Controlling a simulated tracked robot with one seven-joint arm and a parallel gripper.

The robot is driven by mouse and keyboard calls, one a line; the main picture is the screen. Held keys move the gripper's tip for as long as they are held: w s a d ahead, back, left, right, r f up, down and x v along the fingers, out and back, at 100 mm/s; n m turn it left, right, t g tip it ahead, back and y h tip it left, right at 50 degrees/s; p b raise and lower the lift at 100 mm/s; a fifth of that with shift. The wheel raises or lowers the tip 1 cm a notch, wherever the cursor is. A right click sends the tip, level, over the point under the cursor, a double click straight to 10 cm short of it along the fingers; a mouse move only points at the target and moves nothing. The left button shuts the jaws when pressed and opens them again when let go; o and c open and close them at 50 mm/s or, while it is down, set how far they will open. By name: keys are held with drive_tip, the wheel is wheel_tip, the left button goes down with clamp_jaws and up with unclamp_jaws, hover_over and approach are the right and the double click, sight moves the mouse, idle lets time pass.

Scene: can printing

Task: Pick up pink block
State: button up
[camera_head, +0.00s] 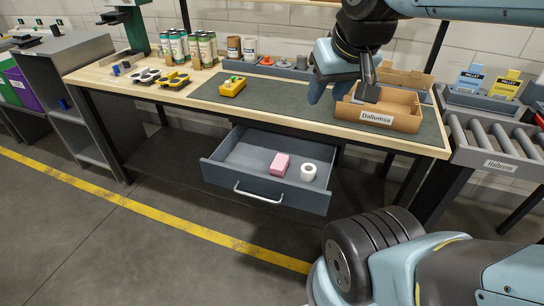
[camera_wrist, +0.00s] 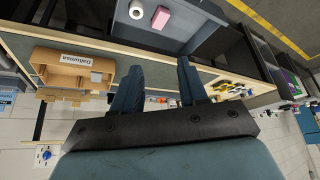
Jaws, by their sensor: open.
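The pink block (camera_head: 280,164) lies in an open grey drawer (camera_head: 223,172) under the workbench, left of a white roll (camera_head: 308,172). In the wrist view the pink block (camera_wrist: 161,18) shows near the top, beside the white roll (camera_wrist: 136,9). My gripper (camera_wrist: 157,75) is open and empty, with its two dark blue fingers spread. In the head view my gripper (camera_head: 320,92) is above the right part of the bench, left of the cardboard box, well above and apart from the drawer. My arm hides part of the bench's back.
A cardboard box (camera_head: 405,122) labelled "Dallomsa" stands on the bench mat (camera_head: 290,108) at right. A yellow device (camera_head: 232,87), several cans (camera_head: 207,50) and grey-yellow tools (camera_head: 173,80) are on the bench. The bench edge overhangs the drawer's back. A roller conveyor (camera_head: 500,143) stands at right.

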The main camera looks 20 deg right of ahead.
drive_tip(key=shift+o, duration=1.4)
drive_tip(key=shift+w, duration=0.2)
drive_tip(key=o, duration=0.5)
drive_tip(key=w+f, duration=0.1)
drive_tip(key=w, duration=0.1)
drive_tip(key=w+a+f+y, duration=0.1)
drive_tip(key=w+f, duration=0.1)
drive_tip(key=w, duration=0.1)
drive_tip(key=w+f+m+g+y, duration=0.1)
drive_tip(key=w, duration=0.1)
drive_tip(key=shift+w+a+f, duration=0.3)
drive_tip(key=shift+w+f, duration=0.1)
drive_tip(key=m+h, duration=0.5)
drive_tip(key=m, duration=0.1)
hover_over(281, 160)
drive_tip(key=s+a, duration=0.3)
wheel_tip(281, 160, down, 26)
drive_tip(key=shift+g, duration=0.4)
drive_tip(key=shift+x, duration=4.2)
drive_tip(key=shift+f, duration=0.1)
drive_tip(key=shift+s+x, duration=0.15)
drive_tip(key=shift+x, duration=0.6)
drive_tip(key=shift+s+x, duration=0.15)
drive_tip(key=shift+x, duration=1.75)
